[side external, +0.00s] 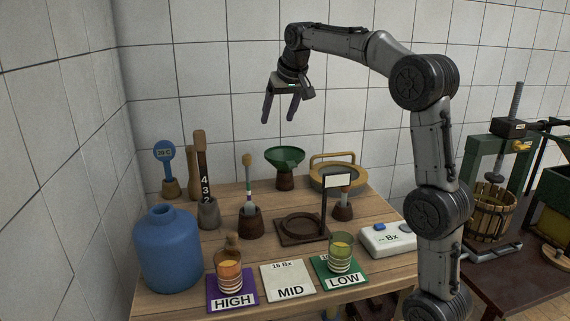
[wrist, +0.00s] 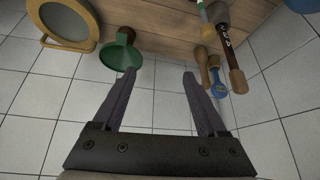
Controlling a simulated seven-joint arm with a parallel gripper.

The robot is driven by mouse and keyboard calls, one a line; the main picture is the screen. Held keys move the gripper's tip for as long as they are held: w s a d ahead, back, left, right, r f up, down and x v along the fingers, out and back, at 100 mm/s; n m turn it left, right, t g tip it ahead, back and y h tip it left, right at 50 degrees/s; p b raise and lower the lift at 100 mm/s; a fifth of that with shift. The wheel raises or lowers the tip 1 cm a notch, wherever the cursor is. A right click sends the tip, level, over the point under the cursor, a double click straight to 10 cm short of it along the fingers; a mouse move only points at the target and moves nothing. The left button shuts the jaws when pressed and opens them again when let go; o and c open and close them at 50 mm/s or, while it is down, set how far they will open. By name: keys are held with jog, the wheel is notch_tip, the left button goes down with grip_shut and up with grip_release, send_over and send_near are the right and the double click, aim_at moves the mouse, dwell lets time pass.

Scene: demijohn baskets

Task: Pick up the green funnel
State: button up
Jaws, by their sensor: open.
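The green funnel (side external: 285,160) sits upright in a dark brown holder (side external: 285,182) at the back of the wooden table. It also shows in the wrist view (wrist: 120,52), near the top, beyond the left fingertip. My gripper (side external: 281,119) is above the table's back part, a little left of the funnel and well above it. Its two fingers are spread apart and empty, pointing down. In the wrist view the open gripper (wrist: 160,72) has nothing between its fingers but tiled wall.
A round sieve (side external: 338,177) stands right of the funnel. A blue demijohn (side external: 168,248) is at front left. The air around my gripper is clear.

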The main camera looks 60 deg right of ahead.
jog(key=w+d+f+m, duration=0.1)
jog(key=w+d+f, duration=0.1)
jog(key=d+f, duration=0.45)
jog(key=m+g, duration=0.1)
jog(key=g, duration=0.1)
send_near(292, 164)
jog(key=x, duration=0.4)
jog(key=shift+a+f, duration=0.1)
jog(key=shift+f, duration=0.25)
jog(key=shift+d+x, duration=0.15)
jog(key=shift+x, duration=1.35)
jog(key=shift+d+x, duration=0.1)
jog(key=shift+x, duration=1.35)
jog(key=shift+w+r, duration=0.1)
jog(key=shift+r, duration=0.05)
grip_shut()
